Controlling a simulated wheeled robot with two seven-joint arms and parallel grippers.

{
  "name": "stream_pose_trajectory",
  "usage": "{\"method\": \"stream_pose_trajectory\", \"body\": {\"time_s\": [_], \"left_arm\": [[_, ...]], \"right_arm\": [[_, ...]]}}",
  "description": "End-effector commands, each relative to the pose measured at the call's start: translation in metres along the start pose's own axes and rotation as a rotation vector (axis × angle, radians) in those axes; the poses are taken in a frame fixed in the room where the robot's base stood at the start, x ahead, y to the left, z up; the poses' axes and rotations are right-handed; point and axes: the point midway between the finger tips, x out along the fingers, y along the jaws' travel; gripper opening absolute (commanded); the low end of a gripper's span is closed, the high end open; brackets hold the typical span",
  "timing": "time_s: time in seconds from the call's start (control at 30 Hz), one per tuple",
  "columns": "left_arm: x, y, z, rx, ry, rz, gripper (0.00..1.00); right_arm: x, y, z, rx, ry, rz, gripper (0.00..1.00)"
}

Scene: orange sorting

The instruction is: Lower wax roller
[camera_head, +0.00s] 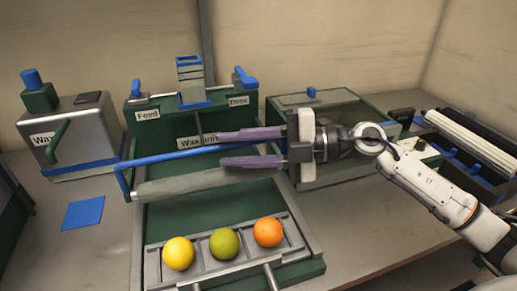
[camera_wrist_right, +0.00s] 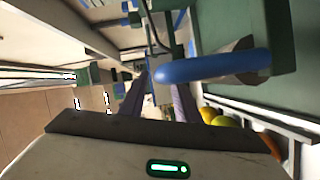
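The wax roller (camera_head: 205,184) is a grey cylinder lying across the green wax unit, behind the tray of fruit. A blue handle bar (camera_head: 178,157) rises from its left end and runs right above it. My right gripper (camera_head: 220,149) comes in from the right with its two purple fingers apart. The bar's right end reaches between the fingers, and a gap shows around it; contact cannot be told. In the right wrist view, the blue bar (camera_wrist_right: 215,66) crosses in front of the fingers. My left gripper is not in view.
A slotted tray (camera_head: 208,276) holds a yellow (camera_head: 178,253), a green (camera_head: 224,244) and an orange (camera_head: 267,232) fruit. A grey wax tank (camera_head: 85,137) stands left, with a blue pad (camera_head: 83,213) before it. A white roller (camera_head: 470,142) lies at the right.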

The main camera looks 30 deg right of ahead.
Motion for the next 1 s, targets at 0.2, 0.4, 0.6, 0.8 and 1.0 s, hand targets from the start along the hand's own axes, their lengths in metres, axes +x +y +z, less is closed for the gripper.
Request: {"method": "stream_pose_trajectory", "body": {"time_s": [0.2, 0.4, 0.6, 0.8, 1.0], "left_arm": [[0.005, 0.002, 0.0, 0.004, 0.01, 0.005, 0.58], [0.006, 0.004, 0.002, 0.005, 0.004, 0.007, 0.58], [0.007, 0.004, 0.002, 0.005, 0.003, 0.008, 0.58], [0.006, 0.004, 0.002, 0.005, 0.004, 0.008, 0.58], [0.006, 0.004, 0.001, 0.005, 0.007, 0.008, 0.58]], "right_arm": [[-0.041, -0.004, 0.001, 0.002, -0.002, -0.006, 0.29], [-0.061, -0.003, 0.001, 0.003, -0.001, -0.003, 0.29], [-0.067, -0.001, 0.0, -0.001, 0.0, -0.002, 0.29], [-0.067, -0.001, 0.0, 0.0, 0.0, -0.002, 0.29], [-0.066, -0.001, 0.0, 0.0, 0.0, -0.001, 0.29]]}}
